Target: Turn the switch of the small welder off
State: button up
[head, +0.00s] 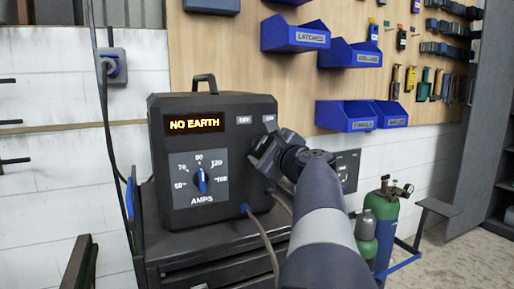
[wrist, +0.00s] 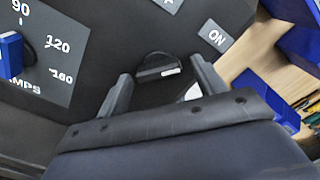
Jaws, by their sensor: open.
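The small welder (head: 165,143) is a dark box with a top handle, standing on a dark cabinet. Its lit display (head: 194,123) reads NO EARTH. In the wrist view its black switch knob (wrist: 155,63) carries a white mark on its lower right side. An ON label (wrist: 216,38) is up and right of the knob; another label (wrist: 170,3) is cut off at the top edge. My gripper (wrist: 161,74) is open, with one finger on each side of the knob; contact cannot be told. In the head view my gripper (head: 262,150) hides the knob.
The blue AMPS dial (head: 202,181) is left of my gripper on the same panel. A cable (head: 262,235) hangs from the welder's lower front. Green gas bottles (head: 386,225) stand at right. Blue bins (head: 347,117) hang on the wall behind.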

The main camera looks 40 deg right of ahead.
jog(key=shift+c, duration=0.3)
jog(key=c, duration=0.9)
jog(key=shift+f+n, duration=0.1)
jog(key=shift+n, duration=0.2)
jog(key=shift+r+n+b, duration=0.2)
jog(key=shift+n+b, duration=2.55)
jog(key=shift+n, duration=1.1)
jog(key=shift+r+n+b, duration=0.2)
jog(key=shift+n+b, duration=2.55)
jog(key=shift+n, duration=1.1)
